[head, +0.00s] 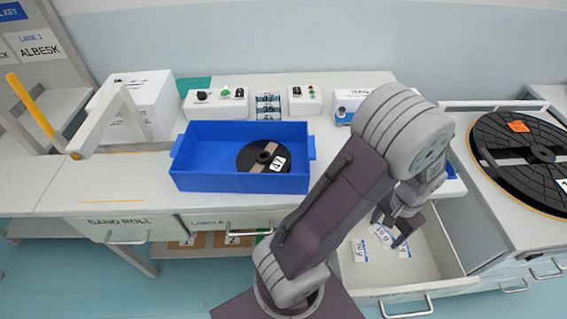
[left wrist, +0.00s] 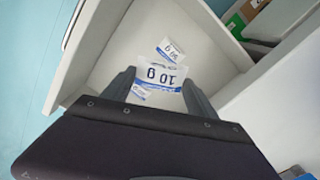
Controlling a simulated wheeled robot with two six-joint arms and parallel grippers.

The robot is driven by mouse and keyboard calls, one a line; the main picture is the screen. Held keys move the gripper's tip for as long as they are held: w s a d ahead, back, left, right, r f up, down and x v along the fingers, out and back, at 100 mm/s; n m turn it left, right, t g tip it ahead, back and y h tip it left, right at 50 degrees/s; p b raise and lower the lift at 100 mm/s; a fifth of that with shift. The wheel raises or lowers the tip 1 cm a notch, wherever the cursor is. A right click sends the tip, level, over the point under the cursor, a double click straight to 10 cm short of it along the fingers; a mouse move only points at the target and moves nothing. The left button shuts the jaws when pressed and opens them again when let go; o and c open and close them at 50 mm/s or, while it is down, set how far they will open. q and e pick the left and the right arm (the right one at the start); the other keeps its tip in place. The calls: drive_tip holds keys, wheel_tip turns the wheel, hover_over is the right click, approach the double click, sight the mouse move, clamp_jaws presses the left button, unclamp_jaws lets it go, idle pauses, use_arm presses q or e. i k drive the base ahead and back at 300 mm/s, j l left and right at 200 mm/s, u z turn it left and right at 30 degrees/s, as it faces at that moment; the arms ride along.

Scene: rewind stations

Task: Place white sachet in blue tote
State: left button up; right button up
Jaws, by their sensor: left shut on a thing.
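My left gripper (head: 396,232) is over the open drawer on the right and is shut on a white sachet (left wrist: 160,75) marked "10 g". The same sachet (head: 381,235) shows in the head view between the fingers. In the left wrist view the gripper (left wrist: 160,90) has one finger on each side of it. Other white sachets lie in the drawer, one (left wrist: 171,49) beyond the held one and one (head: 360,251) to its left in the head view. The blue tote (head: 240,183) stands on the bench, left of my arm. My right gripper is in neither view.
The blue tote holds a black reel (head: 250,153) labelled "47". The open drawer (head: 440,262) has raised walls around the sachets. A white box (head: 140,100), small control boxes (head: 216,107) and a large black reel (head: 500,150) stand around the bench.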

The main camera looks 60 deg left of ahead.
sight(214, 164)
drive_tip(key=k+j+u, duration=0.95)
drive_tip(key=k+l, duration=0.05)
drive_tip(key=k, duration=0.05)
